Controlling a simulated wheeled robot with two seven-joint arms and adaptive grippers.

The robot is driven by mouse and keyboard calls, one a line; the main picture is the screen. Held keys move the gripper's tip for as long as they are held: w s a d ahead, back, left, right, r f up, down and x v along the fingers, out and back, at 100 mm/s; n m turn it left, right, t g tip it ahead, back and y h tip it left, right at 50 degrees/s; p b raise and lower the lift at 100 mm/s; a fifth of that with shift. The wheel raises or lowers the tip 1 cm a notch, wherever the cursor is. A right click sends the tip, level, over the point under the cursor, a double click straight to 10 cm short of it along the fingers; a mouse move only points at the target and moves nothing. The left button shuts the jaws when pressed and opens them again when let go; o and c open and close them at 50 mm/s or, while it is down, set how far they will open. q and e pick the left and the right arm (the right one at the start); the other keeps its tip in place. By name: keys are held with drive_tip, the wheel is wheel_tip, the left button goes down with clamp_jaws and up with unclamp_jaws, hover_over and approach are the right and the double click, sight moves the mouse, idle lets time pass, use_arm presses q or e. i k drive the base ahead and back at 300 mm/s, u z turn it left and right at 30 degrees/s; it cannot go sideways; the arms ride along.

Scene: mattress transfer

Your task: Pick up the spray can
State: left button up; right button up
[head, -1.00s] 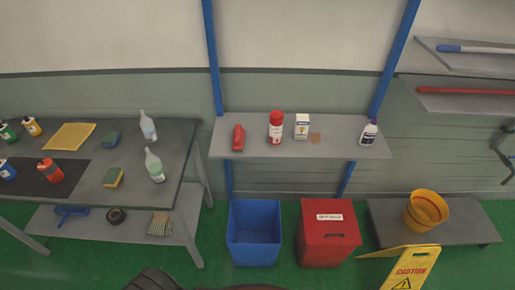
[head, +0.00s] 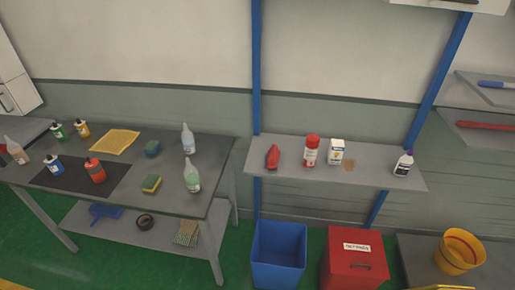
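A red and white spray can (head: 311,151) stands upright on the grey wall shelf (head: 390,178). It is between a red bottle (head: 273,157) lower than it on the left and a white box with a blue and yellow label (head: 336,152) on the right. Nothing covers the can. Neither of my grippers shows in the head view.
A brown piece (head: 348,165) and a white bottle with a purple label (head: 403,165) share the shelf. A blue bin (head: 278,256) and a red bin (head: 352,262) stand below. A workbench (head: 210,160) with several bottles and sponges is left; a yellow bucket (head: 459,251) is right.

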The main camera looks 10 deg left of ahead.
sight(312, 140)
drive_tip(key=u, duration=0.75)
drive_tip(key=i, duration=0.5)
